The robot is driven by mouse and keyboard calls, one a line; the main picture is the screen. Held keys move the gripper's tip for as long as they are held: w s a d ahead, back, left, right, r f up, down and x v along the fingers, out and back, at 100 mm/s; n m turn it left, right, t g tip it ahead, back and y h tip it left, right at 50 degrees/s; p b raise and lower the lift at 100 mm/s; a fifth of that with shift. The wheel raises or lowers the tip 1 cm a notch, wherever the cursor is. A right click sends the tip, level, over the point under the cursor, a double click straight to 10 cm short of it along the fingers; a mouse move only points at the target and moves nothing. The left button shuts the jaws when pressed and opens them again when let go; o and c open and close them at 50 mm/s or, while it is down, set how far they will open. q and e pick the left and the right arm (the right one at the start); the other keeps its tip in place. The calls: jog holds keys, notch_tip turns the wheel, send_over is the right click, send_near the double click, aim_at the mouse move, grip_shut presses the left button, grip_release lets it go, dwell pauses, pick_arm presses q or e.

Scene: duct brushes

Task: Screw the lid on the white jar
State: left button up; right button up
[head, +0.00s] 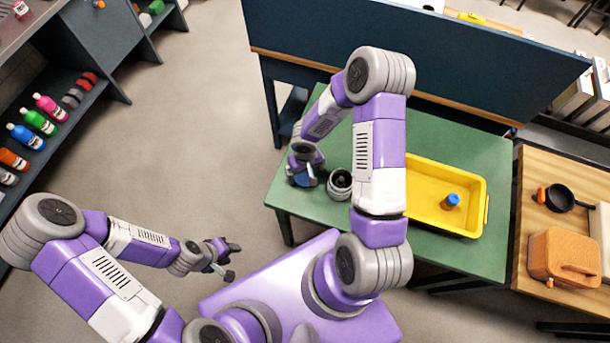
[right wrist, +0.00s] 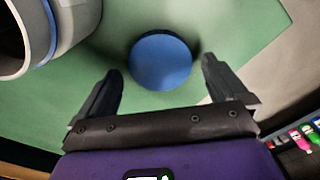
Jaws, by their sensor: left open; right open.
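The white jar (head: 339,184) stands open on the green table, its dark mouth facing up. In the right wrist view the jar (right wrist: 75,25) shows at the top left, cut by the edge, with a blue band near its rim. A round blue lid (right wrist: 160,60) lies on the green surface. My right gripper (head: 304,172) is open over the lid, left of the jar. In the right wrist view the lid lies between and beyond the fingertips, with gaps on both sides. My left gripper (head: 229,261) is open and empty, away from the table over the floor.
A yellow tray (head: 420,175) sits on the green table (head: 490,160) to the right, holding a small blue-topped item (head: 451,200). A dark blue panel (head: 400,50) rises behind the table. A wooden table at right holds a pan (head: 560,198) and an orange container (head: 562,255).

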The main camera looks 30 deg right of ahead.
aim_at(305, 176)
jog(key=shift+f, duration=0.85)
jog(key=c, duration=0.9)
notch_tip(305, 176, up, 10)
jog(key=shift+r+p, duration=0.1)
jog(key=shift+p, duration=0.9)
